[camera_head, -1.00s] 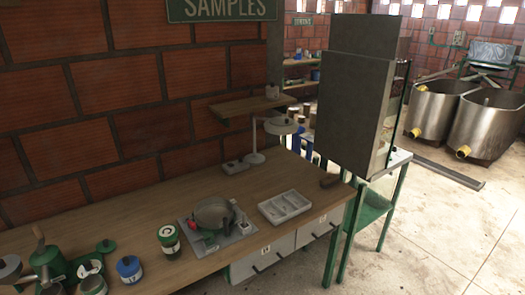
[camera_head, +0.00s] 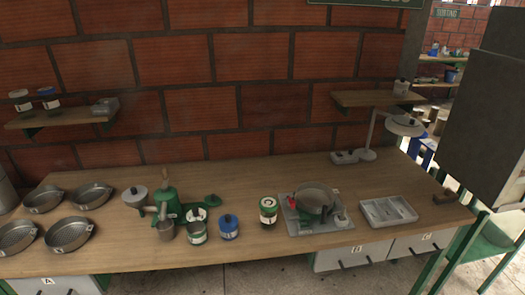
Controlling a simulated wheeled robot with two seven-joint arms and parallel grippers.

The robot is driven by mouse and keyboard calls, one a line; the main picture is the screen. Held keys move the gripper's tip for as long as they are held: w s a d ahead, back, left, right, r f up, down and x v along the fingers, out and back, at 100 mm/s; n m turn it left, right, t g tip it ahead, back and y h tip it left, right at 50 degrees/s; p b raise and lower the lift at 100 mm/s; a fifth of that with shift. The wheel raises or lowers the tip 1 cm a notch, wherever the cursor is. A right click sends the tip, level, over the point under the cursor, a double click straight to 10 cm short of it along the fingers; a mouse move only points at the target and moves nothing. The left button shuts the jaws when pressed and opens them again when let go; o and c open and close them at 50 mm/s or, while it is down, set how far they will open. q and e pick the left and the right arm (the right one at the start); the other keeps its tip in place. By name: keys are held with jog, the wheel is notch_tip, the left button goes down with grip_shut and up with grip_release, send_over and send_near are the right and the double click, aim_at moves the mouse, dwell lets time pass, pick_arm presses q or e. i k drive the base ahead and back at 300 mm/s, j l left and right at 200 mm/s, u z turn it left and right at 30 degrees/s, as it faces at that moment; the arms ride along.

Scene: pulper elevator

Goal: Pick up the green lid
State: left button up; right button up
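A green lid (camera_head: 212,200) with a small dark knob lies on the wooden workbench (camera_head: 330,178), beside the green grinder (camera_head: 167,203). In front of it stand a jar with a green band and no lid on it (camera_head: 196,228) and a blue-lidded jar (camera_head: 229,228). To its right is another jar (camera_head: 268,211) with green bands and a dark top. Neither of my grippers is in view.
Several round metal pans (camera_head: 68,234) sit at the left of the bench. A pot stands on a scale-like plate (camera_head: 306,226), with a pale divided tray (camera_head: 388,211) to its right. A lamp (camera_head: 404,125) and a large grey box (camera_head: 485,120) rise at the right.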

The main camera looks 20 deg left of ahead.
aim_at(212, 200)
jog(key=u, duration=1.3)
